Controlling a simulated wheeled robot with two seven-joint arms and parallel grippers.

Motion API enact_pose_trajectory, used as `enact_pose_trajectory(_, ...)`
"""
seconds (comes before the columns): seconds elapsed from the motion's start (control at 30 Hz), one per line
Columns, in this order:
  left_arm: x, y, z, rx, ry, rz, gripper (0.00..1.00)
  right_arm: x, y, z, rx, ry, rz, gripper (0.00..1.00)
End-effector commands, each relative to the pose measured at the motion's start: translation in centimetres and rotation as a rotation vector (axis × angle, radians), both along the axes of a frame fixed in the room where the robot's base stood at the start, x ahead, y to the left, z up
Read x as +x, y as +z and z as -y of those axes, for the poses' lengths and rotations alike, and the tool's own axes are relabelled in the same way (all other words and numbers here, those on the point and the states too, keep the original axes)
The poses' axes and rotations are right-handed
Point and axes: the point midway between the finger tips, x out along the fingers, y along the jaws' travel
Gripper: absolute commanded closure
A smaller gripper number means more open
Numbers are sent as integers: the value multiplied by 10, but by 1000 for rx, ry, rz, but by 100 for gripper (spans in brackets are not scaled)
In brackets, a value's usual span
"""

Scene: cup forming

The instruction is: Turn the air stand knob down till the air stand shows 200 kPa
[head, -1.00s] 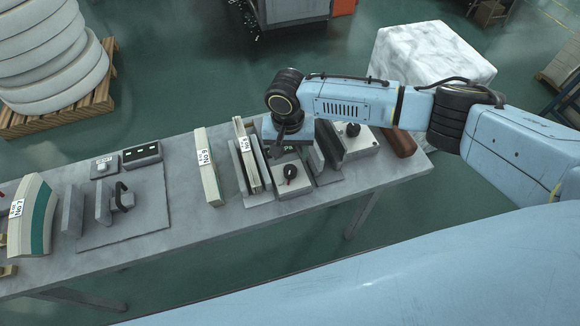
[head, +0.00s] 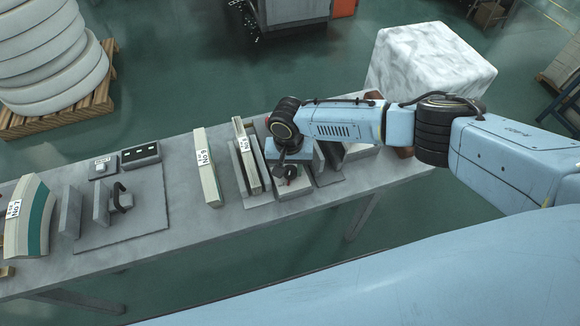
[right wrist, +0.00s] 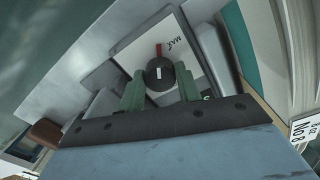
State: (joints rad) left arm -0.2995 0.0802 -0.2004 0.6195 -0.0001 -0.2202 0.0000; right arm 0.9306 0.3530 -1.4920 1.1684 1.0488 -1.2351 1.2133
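The air stand (head: 296,190) is a light grey box on the table, partly hidden under my right gripper (head: 285,163). Its black knob (head: 291,171) shows just at the gripper's tip. In the right wrist view the knob (right wrist: 160,76) has a red pointer and a white mark, near lettering that looks like "MAX". My right gripper (right wrist: 161,82) is open there, with a green finger on each side of the knob and gaps that seem to remain. I cannot tell whether the fingers reach down around it. The pressure readout is hidden. My left gripper is out of view.
Upright slabs in a grey holder (head: 240,172) stand close left of the air stand, with another slab labelled No 9 (head: 206,168) farther left. Dark plates (head: 323,165) stand close on the right. The table's front strip (head: 240,222) is clear.

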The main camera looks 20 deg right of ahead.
Motion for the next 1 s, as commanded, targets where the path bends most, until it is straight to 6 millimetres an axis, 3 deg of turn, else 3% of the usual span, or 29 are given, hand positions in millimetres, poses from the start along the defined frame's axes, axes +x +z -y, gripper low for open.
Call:
enact_pose_trajectory(0.03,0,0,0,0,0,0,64,0,0,0,0,0,0,76)
enact_pose_trajectory(0.13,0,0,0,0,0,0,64,0,0,0,0,0,0,89)
enact_pose_trajectory(0.53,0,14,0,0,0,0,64,-1,2,0,2,74,-2,89)
enact_pose_trajectory(1.0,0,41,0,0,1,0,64,-1,1,1,1,466,-1,89)
